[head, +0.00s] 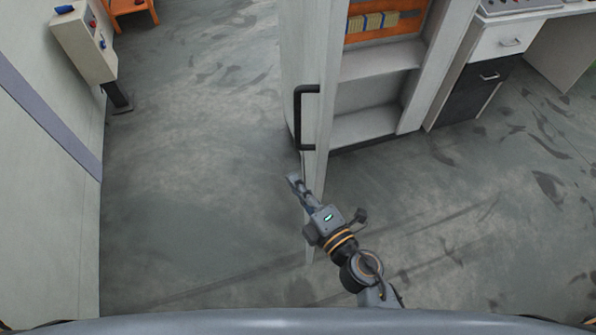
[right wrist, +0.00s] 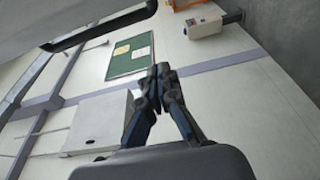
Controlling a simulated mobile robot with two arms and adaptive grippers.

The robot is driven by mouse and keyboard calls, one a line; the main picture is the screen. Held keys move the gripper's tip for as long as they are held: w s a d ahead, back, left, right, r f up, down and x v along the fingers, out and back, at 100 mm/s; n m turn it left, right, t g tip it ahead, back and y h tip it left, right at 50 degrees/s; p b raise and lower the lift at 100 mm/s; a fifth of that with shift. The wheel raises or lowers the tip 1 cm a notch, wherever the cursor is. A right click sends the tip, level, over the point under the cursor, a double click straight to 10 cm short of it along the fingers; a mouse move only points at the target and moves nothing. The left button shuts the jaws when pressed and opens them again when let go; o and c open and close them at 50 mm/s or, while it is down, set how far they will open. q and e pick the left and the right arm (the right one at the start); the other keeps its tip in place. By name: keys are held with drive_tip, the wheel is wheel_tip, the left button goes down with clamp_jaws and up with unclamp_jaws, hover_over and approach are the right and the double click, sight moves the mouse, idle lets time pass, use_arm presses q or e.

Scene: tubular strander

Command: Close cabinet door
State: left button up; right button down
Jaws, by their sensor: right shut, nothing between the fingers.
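The cabinet (head: 375,65) stands at upper centre in the head view, with its shelves exposed. Its pale door (head: 318,100) stands open, seen nearly edge-on and reaching toward me. A black bar handle (head: 298,118) is on the door's left face. My right gripper (head: 292,180) is shut and empty, just below the handle in the picture, close to the door's lower part; I cannot tell whether it touches. The right wrist view shows its closed fingertips (right wrist: 160,72), with a dark bar, probably the handle (right wrist: 100,25), at upper left. My left gripper is out of view.
A control box on a post (head: 85,42) stands at upper left by a pale wall (head: 45,200). A desk with drawers (head: 490,70) stands right of the cabinet. The grey floor (head: 200,170) is clear on both sides of the door. A green board (right wrist: 130,57) hangs on the wall.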

drive_tip(key=p+x, duration=0.1)
drive_tip(key=x, duration=0.8)
drive_tip(key=d, duration=0.4)
drive_tip(key=shift+w+d, duration=0.15)
drive_tip(key=shift+w, duration=0.15)
